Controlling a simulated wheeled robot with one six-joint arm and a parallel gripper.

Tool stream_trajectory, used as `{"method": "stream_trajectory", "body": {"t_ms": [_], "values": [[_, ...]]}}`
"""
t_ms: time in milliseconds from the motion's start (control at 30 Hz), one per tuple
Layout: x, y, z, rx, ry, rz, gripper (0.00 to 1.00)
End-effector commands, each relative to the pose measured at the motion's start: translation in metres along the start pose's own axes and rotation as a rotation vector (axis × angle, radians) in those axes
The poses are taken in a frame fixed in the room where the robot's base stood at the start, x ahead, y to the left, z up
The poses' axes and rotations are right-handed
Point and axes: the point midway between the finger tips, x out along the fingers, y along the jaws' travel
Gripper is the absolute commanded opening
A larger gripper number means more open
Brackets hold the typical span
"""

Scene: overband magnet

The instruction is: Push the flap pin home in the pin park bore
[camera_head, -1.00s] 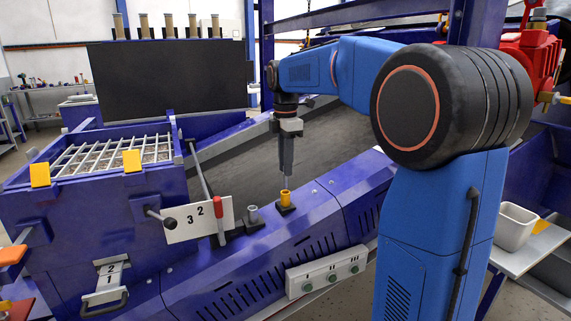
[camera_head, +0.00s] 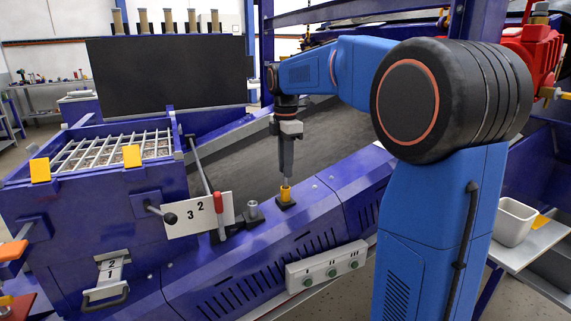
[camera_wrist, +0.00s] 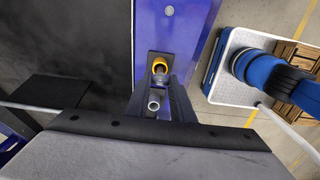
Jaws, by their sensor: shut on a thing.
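The pin park bore, a yellow collar (camera_head: 286,196) on a dark base, stands on the blue conveyor frame in the head view. It also shows in the wrist view (camera_wrist: 159,68), at the fingertips. My gripper (camera_head: 286,180) points straight down and is shut, directly above the collar, with its fingertips at or very near the collar's top. The flap pin it grips is almost wholly hidden by the fingers and collar. I cannot tell how deep the pin sits.
A grey round socket (camera_head: 253,211) stands left of the collar. A red-handled lever (camera_head: 218,203) and a number plate (camera_head: 199,215) are farther left. A button box (camera_head: 327,267) is below on the frame's front. The dark belt (camera_head: 240,162) lies behind.

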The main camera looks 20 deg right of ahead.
Motion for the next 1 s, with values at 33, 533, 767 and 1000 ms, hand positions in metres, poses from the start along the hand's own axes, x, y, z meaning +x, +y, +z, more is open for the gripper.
{"method": "stream_trajectory", "body": {"t_ms": [33,533,767,1000], "values": [[0.001,0.000,0.000,0.000,0.000,0.000,0.00],[0.011,0.000,0.000,0.000,0.000,0.000,0.00],[0.016,0.000,0.000,0.000,0.000,0.000,0.00],[0.020,0.000,0.000,0.000,0.000,0.000,0.00]]}}
